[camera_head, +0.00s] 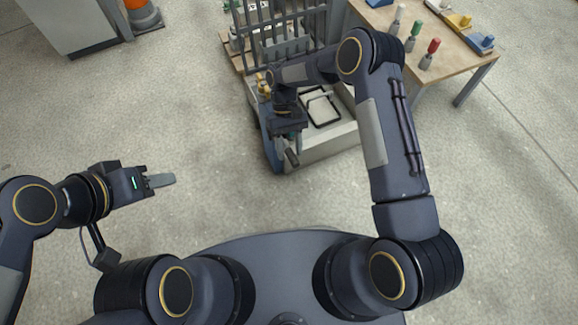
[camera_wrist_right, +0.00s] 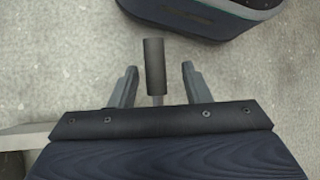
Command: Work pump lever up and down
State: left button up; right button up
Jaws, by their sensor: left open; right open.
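The pump lever ends in a dark cylindrical grip (camera_wrist_right: 154,68), which stands between the fingers of my right gripper (camera_wrist_right: 158,82) in the right wrist view. Both fingers are apart from the grip, with a gap on each side. In the head view the lever's dark grip (camera_head: 292,157) shows just below my right gripper (camera_head: 290,143), at the front of a blue unit (camera_head: 272,150). The rest of the lever is mostly hidden by my gripper and wrist. My left gripper (camera_head: 160,181) is open and empty above bare floor at the left.
A pale mould base with a black rectangular frame (camera_head: 322,108) and a grey barred rack (camera_head: 285,30) stand beyond the lever. A wooden table (camera_head: 455,50) with colored tools is at the upper right. A grey cabinet (camera_head: 70,25) and an orange-grey cone (camera_head: 142,15) stand at the upper left.

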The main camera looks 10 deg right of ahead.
jog(key=s+a+r+p, duration=0.1)
jog(key=s+r+p, duration=0.4)
jog(key=s+r, duration=0.5)
jog(key=s, duration=0.4)
jog(key=shift+a+r, duration=0.15)
jog(key=shift+a, duration=0.2)
